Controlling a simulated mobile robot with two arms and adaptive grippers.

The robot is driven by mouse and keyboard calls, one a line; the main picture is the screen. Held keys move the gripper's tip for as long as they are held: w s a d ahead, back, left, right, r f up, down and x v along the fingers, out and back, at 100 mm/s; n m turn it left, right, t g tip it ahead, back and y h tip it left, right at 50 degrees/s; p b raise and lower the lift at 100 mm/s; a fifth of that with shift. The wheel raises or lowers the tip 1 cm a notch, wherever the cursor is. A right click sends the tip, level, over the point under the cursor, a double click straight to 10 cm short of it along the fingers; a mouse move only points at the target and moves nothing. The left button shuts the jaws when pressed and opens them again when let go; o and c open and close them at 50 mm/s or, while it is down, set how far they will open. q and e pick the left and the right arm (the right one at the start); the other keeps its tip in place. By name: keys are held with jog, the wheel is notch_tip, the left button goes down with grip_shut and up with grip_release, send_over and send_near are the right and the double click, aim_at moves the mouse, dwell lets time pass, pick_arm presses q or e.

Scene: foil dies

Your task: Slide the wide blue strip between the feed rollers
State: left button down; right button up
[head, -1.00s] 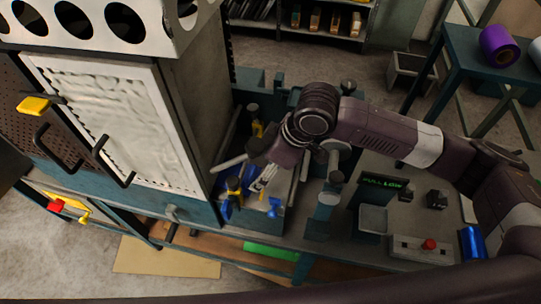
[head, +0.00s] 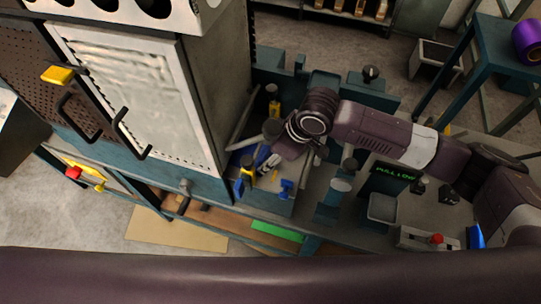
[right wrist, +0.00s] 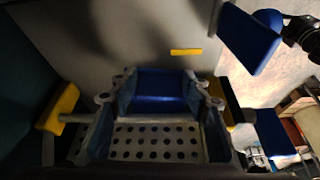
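My right gripper (head: 268,165) reaches down over the blue and yellow parts at the bench's left end, beside the tall cabinet. In the right wrist view its two grey fingers (right wrist: 158,90) stand wide apart. A dark blue surface (right wrist: 160,92), possibly the wide blue strip, shows between them; I cannot tell whether they touch it. A shiny blue piece (head: 475,237) is at the bench's right end. Roller-like round parts (head: 341,184) stand on the bench right of my right gripper; which are the feed rollers is unclear. My left gripper is out of view.
The tall cabinet (head: 215,85) closes off the left side. A green-lit "PULL LOW" sign (head: 395,173), a grey tray (head: 382,207) and a red button (head: 436,239) are to the right. A purple roll (head: 528,40) sits on a separate table.

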jog(key=c, duration=0.5)
jog(key=shift+d+f, duration=0.1)
jog(key=shift+d, duration=0.05)
jog(key=shift+c, duration=0.4)
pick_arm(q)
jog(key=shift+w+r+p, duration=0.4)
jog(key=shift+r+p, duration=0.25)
pick_arm(e)
jog(key=shift+w+d+f, duration=0.1)
jog(key=shift+w+d, duration=0.35)
jog(key=shift+d, duration=0.35)
jog(key=shift+w+d, duration=0.45)
jog(key=shift+d, duration=0.35)
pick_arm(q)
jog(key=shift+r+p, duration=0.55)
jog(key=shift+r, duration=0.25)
pick_arm(e)
jog(key=o, duration=1.3)
jog(key=shift+w, duration=0.15)
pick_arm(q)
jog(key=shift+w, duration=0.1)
